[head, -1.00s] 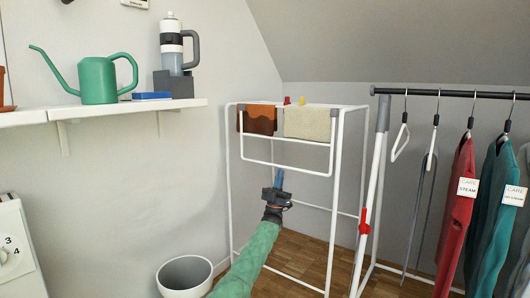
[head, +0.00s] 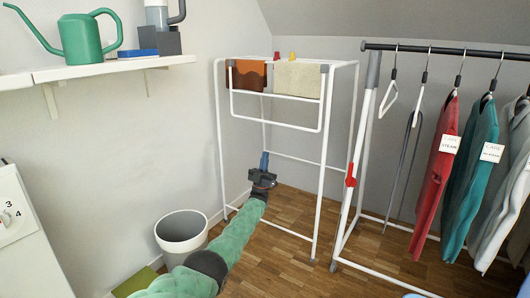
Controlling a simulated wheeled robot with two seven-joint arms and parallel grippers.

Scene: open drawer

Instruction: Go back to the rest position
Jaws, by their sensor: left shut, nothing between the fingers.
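My left gripper (head: 264,160) is at the end of my green-sleeved arm, which comes in from the bottom left in the head view. It is shut, with nothing held. It appears in front of the lower left part of the white drying rack (head: 323,175); I cannot tell how far apart they are. My right gripper is not in view.
A brown cloth (head: 248,76) and a beige cloth (head: 298,79) hang on the rack. A white bin (head: 181,234) stands left of my arm. A clothes rail (head: 450,49) with several garments is at the right. A shelf (head: 100,68) holds a green watering can (head: 82,40). Wooden floor shows between.

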